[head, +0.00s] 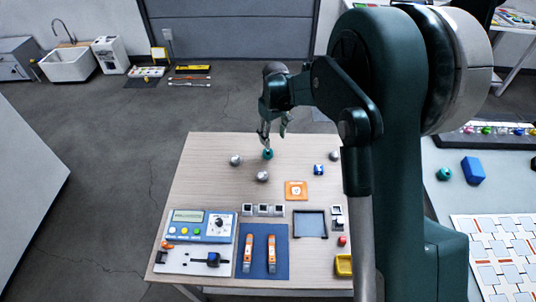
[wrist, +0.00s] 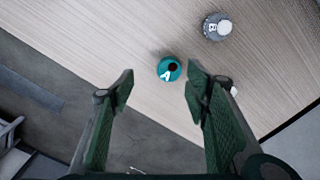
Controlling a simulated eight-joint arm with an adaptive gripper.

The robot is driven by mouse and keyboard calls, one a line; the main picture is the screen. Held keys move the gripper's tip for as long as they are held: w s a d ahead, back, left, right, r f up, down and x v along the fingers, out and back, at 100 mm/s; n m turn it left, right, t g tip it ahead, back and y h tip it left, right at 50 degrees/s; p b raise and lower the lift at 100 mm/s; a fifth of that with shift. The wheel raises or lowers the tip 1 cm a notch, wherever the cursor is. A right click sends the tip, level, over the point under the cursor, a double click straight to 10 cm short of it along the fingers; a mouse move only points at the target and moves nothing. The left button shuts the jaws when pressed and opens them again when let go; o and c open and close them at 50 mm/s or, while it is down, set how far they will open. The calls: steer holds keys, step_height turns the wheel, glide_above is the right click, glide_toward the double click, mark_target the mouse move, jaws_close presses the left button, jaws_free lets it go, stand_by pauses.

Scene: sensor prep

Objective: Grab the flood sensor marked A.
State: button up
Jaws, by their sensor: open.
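The flood sensor marked A (wrist: 169,70) is a small teal round piece with a white letter A and a dark spot on top. It stands on the wooden table near its far edge, and in the head view the teal sensor (head: 268,155) is just below my fingertips. My gripper (head: 273,138) is open and empty above it. In the wrist view the sensor lies between and beyond the two spread fingertips of my gripper (wrist: 161,78), apart from both. The exact height gap cannot be told.
Grey round sensors (head: 235,160) (head: 262,176) stand close by; a grey one with a label (wrist: 216,27) is in the wrist view. A blue piece (head: 319,169) and orange square (head: 296,190) lie right. A control box (head: 202,225) and blue mat (head: 262,268) occupy the near side.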

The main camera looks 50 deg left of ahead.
mark_target(268, 154)
steer(key=shift+s+a+f, duration=0.75)
steer(key=shift+a+f, duration=0.2)
steer(key=shift+f, duration=1.3)
steer(key=shift+f+b, duration=0.75)
steer(key=shift+f, duration=1.85)
steer(key=c, duration=1)
